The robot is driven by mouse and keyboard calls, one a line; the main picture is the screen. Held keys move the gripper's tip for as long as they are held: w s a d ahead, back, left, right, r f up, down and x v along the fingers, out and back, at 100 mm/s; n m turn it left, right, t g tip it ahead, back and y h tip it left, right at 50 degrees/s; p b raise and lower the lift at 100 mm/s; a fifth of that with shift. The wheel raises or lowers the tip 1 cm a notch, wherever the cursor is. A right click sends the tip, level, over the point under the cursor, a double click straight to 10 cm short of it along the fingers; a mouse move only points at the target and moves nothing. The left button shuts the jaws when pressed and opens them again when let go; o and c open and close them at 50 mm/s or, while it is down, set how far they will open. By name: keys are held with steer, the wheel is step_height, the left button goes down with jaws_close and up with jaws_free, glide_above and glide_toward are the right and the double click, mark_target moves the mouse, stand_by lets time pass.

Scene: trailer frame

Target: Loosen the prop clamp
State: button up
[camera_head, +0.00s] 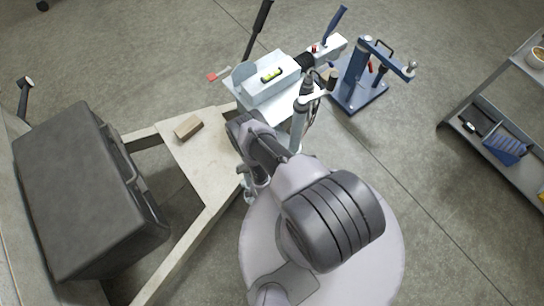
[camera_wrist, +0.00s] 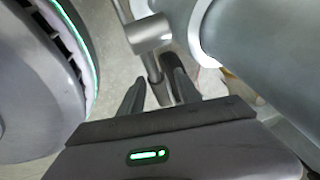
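In the wrist view, a bare metal handle (camera_wrist: 148,33) with a round cross-piece and a thin rod is close ahead of me; it may be the prop clamp's handle. My gripper (camera_wrist: 157,80) has its two dark fingers apart. The lower end of the rod shows between or just beyond the fingertips; I cannot tell whether they touch. In the head view, my arm covers most of the gripper. Metal parts (camera_head: 252,192) show just below my wrist, beside the trailer frame (camera_head: 205,150). I cannot tell which part is the clamp.
A dark box (camera_head: 85,190) sits at the left on the trailer. A small wooden block (camera_head: 188,127) lies on the frame. The white coupling unit (camera_head: 268,82) and an upright metal tube (camera_head: 299,125) stand beyond my wrist. A blue stand (camera_head: 360,85) and a shelf (camera_head: 480,130) are right.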

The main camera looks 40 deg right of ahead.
steer(key=shift+s, duration=0.1)
steer(key=p+v, duration=1)
steer(key=v, duration=0.7)
steer(key=shift+r, duration=0.2)
steer(key=d+y+b, duration=0.1)
steer(key=d+y, duration=0.2)
steer(key=d, duration=0.4)
steer(key=w+f+b, duration=0.1)
steer(key=f+b, duration=0.2)
steer(key=f, duration=0.2)
steer(key=w+f+b, duration=0.1)
steer(key=f+b, duration=0.2)
steer(key=f, duration=0.2)
steer(key=w+f+b, duration=0.1)
steer(key=f+b, duration=0.2)
steer(key=f, duration=0.2)
steer(key=shift+f, duration=0.35)
